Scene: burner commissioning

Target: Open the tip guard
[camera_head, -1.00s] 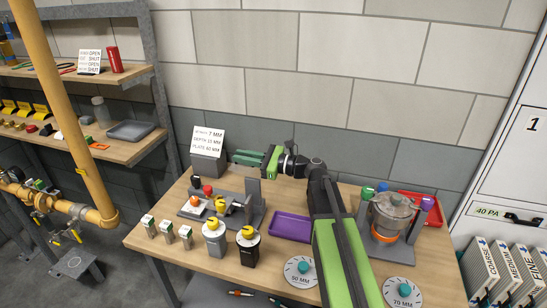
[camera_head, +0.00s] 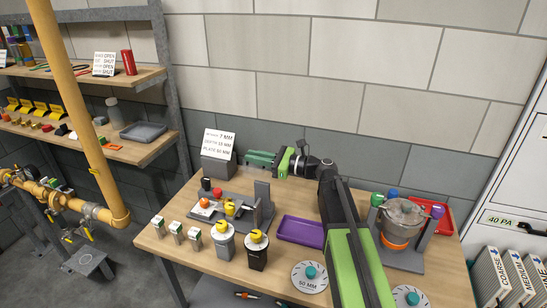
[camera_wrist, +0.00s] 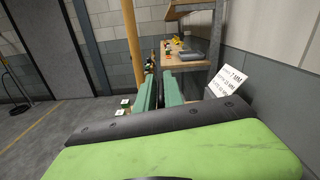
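A grey fixture (camera_head: 262,196) with an upright plate stands on the left half of the wooden table. It carries small red, orange and yellow parts. I cannot tell which part is the tip guard. My gripper (camera_head: 258,158) has green fingers and hovers above the table's back edge, behind the fixture and touching nothing. In the wrist view the fingers (camera_wrist: 160,92) point toward the shelf, with a narrow gap and nothing between them. The fixture does not show clearly in the wrist view.
A sign block (camera_head: 217,165) stands left of my gripper. Two canisters with yellow tops (camera_head: 257,250) and several small boxes are in front of the fixture. A purple tray (camera_head: 300,230) lies right of it. A metal pot (camera_head: 403,214) stands farther right. A yellow pipe (camera_head: 82,120) rises at left.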

